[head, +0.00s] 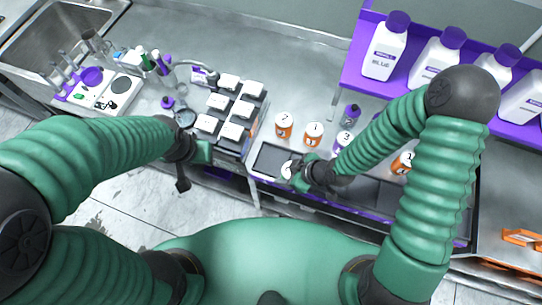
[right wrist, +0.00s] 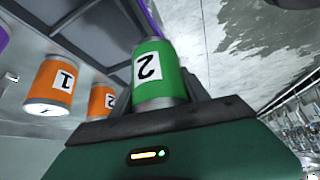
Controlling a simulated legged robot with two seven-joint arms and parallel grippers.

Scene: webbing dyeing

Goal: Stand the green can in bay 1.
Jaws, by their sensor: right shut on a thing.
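The green can (right wrist: 160,75), with a white label reading 2, is between the fingers of my right gripper (right wrist: 165,108) in the right wrist view. In the head view that gripper (head: 296,172) is over the left part of the dark tray (head: 268,160), and only the can's pale top (head: 287,168) shows. The wrist view shows dark tray compartments (right wrist: 75,25) beyond the can. I cannot read which compartment is bay 1, nor tell whether the can touches the tray floor. My left gripper (head: 184,182) hangs left of the bench front; its fingers are too unclear to judge.
Orange cans labelled 2 (head: 284,124) and 1 (head: 313,134) stand behind the tray, with a purple can (head: 343,143) beside them. Another orange can (head: 402,163) is farther right. White bottles (head: 384,50) line the purple shelf (head: 365,80).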

